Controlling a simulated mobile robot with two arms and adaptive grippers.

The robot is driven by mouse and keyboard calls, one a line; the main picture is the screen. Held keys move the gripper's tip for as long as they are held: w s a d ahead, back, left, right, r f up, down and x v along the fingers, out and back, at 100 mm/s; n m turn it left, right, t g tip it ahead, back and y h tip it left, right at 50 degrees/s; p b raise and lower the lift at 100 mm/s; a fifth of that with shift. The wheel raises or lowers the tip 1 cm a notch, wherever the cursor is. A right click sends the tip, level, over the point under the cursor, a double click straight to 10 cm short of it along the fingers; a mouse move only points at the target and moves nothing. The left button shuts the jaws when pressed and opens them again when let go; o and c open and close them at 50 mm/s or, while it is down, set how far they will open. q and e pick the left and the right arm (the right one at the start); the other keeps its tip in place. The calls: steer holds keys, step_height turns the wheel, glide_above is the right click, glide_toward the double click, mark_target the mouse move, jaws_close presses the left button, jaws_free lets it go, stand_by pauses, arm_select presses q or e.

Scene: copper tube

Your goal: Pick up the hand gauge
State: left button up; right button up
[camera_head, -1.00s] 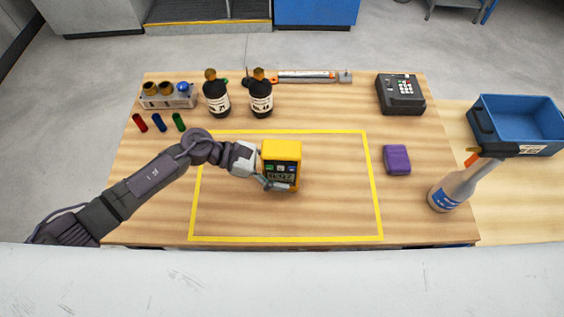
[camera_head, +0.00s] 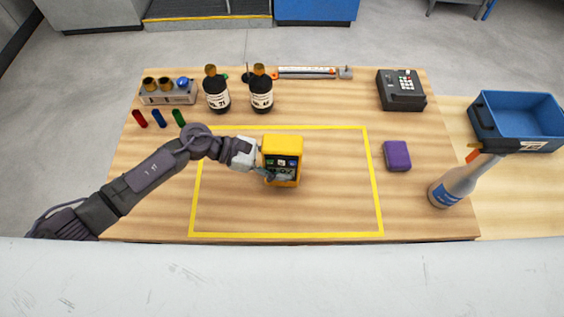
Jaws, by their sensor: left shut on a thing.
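The yellow hand gauge (camera_head: 284,146), with a dark front panel and a small display, is inside the yellow outlined area in the middle of the table. My left gripper (camera_head: 270,174) is at its left side and shut on it, with a finger across its lower front. The far finger is hidden behind the gauge. I cannot tell whether the gauge touches the table. My right gripper is not in view.
Two dark bottles (camera_head: 216,93) stand behind the outlined area. A purple block (camera_head: 397,156) lies to the right, near a spray bottle (camera_head: 452,187). The front of the outlined area is clear.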

mark_target(300, 152)
arm_select(q)
steer(key=r, duration=0.1)
steer(key=r+b, duration=0.1)
steer(key=r, duration=0.1)
steer(key=d+r, duration=0.1)
steer(key=shift+s+r+b, duration=0.2)
steer(key=shift+s+b, duration=0.1)
steer(key=shift+s, duration=0.05)
steer(key=s+d+r, duration=0.1)
steer(key=d+r, duration=0.1)
steer(key=d, duration=0.1)
steer(key=s+d+r+b, duration=0.1)
steer(key=s+d+r, duration=0.1)
steer(key=d, duration=0.1)
steer(key=s+d+r, duration=0.2)
steer(key=d, duration=0.1)
steer(key=shift+s+r, duration=0.2)
steer(key=shift+w+a+b, duration=0.1)
steer(key=shift+b, duration=0.2)
